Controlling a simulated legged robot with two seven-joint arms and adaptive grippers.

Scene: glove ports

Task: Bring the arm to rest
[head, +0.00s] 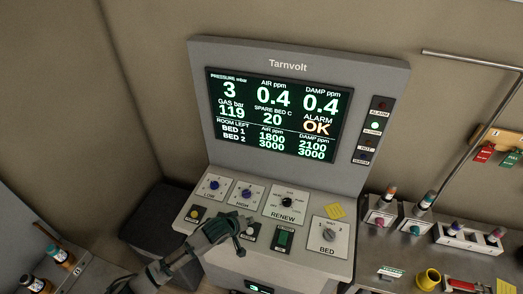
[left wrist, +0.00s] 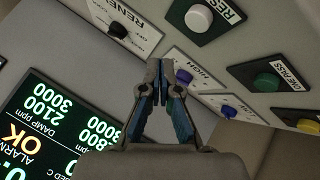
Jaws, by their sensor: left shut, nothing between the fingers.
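My left gripper (head: 240,221) is over the lower part of the sloped control panel (head: 315,237) in the head view, near the row of buttons below the HIGH knob (head: 245,192). In the left wrist view the left gripper (left wrist: 157,65) has its fingertips together with nothing between them. The panel's RENEW knob (left wrist: 118,30) and HIGH knob (left wrist: 183,77) show beyond the fingers there. From these views I cannot tell whether the fingertips touch the panel. My right gripper is in neither view.
The Tarnvolt screen (head: 272,115) stands behind the panel and reads ALARM OK. A dark box (head: 160,222) is left of the panel. Bottles (head: 55,252) stand at the lower left.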

